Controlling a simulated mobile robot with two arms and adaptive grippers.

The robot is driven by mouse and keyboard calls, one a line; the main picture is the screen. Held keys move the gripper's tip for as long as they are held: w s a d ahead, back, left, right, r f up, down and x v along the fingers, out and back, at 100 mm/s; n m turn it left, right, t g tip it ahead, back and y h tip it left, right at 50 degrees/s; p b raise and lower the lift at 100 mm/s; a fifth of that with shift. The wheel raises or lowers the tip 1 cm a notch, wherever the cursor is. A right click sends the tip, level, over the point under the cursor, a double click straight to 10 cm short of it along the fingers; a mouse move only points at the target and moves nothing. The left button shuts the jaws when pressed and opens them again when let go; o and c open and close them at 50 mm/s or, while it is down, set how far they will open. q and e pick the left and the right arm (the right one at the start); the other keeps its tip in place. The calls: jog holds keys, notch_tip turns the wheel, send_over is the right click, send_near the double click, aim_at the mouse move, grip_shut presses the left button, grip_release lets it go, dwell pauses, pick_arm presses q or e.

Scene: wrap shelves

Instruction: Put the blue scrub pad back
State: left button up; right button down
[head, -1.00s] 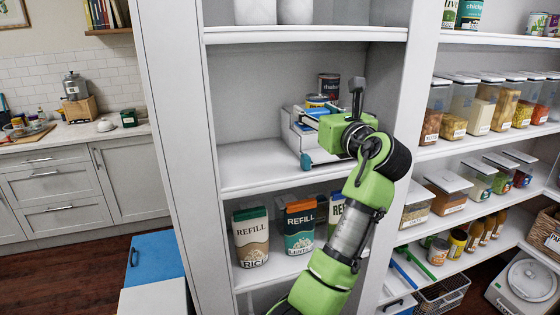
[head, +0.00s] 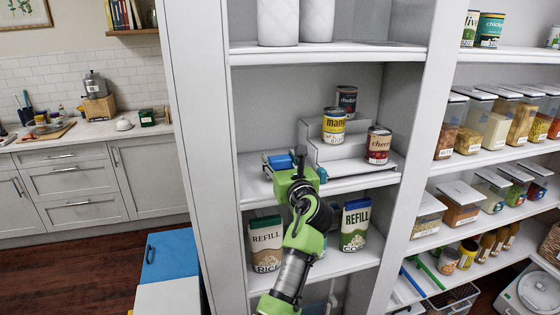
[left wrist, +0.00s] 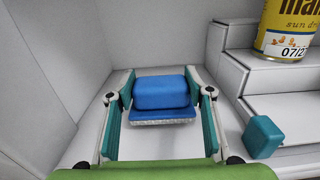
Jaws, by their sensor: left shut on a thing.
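My left gripper (head: 281,163) is at the left part of the middle shelf (head: 255,194), left of the white stepped riser (head: 345,150). It is shut on the blue scrub pad (left wrist: 160,92), with teal fingers on both sides of it in the left wrist view. Below the pad's front shows another blue layer (left wrist: 164,115) with a speckled grey edge; I cannot tell whether it is a second pad. The gap between pad and shelf is not clear. My right gripper is not in view.
A teal block (left wrist: 262,137) lies by the riser's front. A mango can (head: 333,126), a cherry can (head: 378,145) and a rhubarb can (head: 346,100) stand on the riser. The shelf side wall is close on the left. Refill bags (head: 266,245) stand below.

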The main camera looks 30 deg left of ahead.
pick_arm(q)
jog(key=shift+f, duration=0.6)
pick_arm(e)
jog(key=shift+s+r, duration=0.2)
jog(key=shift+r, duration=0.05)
pick_arm(q)
jog(key=o, duration=1.1)
jog(key=shift+f, duration=0.1)
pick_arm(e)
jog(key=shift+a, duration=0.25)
pick_arm(q)
jog(key=shift+d, duration=0.1)
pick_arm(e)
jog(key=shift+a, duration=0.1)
